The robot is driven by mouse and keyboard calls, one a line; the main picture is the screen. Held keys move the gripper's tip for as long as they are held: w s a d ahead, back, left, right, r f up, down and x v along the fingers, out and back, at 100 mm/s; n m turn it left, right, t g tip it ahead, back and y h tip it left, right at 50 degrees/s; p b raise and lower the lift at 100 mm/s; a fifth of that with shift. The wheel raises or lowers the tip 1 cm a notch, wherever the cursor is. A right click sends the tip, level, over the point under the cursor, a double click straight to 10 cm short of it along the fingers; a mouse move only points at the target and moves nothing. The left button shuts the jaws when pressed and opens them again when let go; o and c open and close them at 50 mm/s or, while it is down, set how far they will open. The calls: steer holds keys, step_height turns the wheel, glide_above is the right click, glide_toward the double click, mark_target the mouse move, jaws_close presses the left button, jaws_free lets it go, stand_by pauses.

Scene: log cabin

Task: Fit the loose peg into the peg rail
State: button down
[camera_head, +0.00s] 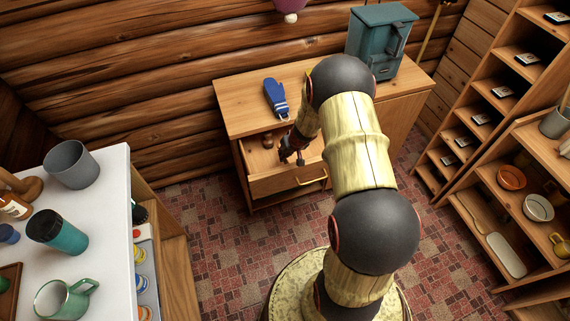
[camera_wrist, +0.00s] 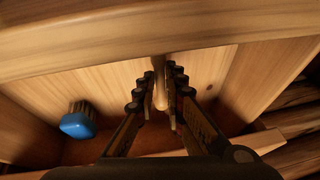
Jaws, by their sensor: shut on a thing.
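My gripper (camera_head: 291,158) is low over the open drawer (camera_head: 257,187) of a wooden cabinet. In the wrist view its dark fingers (camera_wrist: 161,88) are shut on a pale wooden peg (camera_wrist: 159,92). The peg points away from the wrist, toward pale wood. I cannot tell whether its far end touches that wood. The peg is too small to make out in the head view. I cannot make out a peg rail in either view.
A blue-topped object (camera_wrist: 76,122) is left of the fingers in the wrist view. A blue mitten (camera_head: 275,98) and a teal metal box (camera_head: 380,45) are on the cabinet (camera_head: 236,101). A white counter (camera_head: 112,180) is at left, shelves (camera_head: 476,187) at right.

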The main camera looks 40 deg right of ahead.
mark_target(285, 161)
steer(key=shift+f+b, duration=0.75)
steer(key=shift+f, duration=1.5)
steer(key=shift+f, duration=0.15)
steer(key=c, duration=2)
jaws_free()
steer(key=shift+o, duration=0.6)
